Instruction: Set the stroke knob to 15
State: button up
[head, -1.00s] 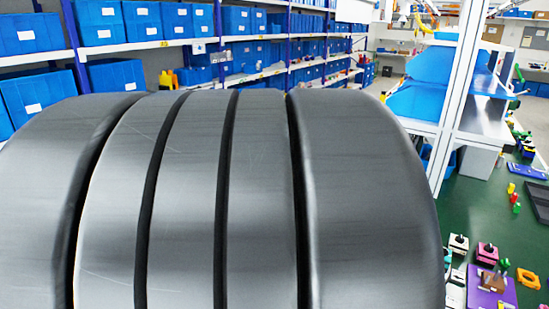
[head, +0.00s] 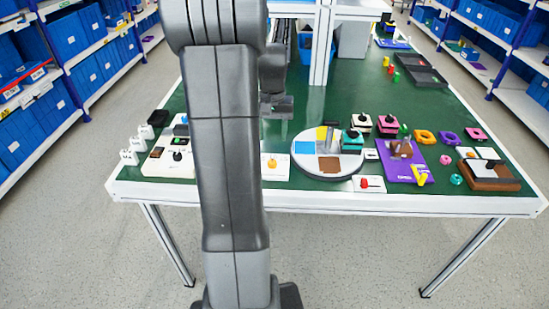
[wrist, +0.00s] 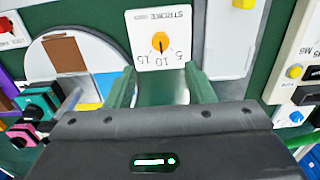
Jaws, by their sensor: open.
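The stroke knob (head: 271,162) is a small orange knob on a white plate (head: 281,174) near the table's front edge, just right of my arm. In the wrist view the knob (wrist: 160,42) sits on the plate marked STROKE (wrist: 177,60), seen upside down. Numbers 5, 10 and 15 are printed below it there. A dark mark on the knob points roughly down toward 10; its exact setting is too small to tell. My gripper (wrist: 161,82) is open and empty, its green-looking fingers apart below the plate, not touching the knob. In the head view my arm partly hides it.
A round white board (head: 308,172) with coloured patches stands right of the stroke plate. A plate with a red knob (head: 364,184) is near it. A switch panel (head: 170,160) lies left of my arm. Dark trays (head: 415,70) lie at the back right.

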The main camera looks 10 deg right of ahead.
aim_at(272, 161)
notch_tip(272, 161, down, 10)
jog(key=shift+f+b, duration=0.2)
jog(key=shift+b, duration=0.1)
jog(key=c, duration=1)
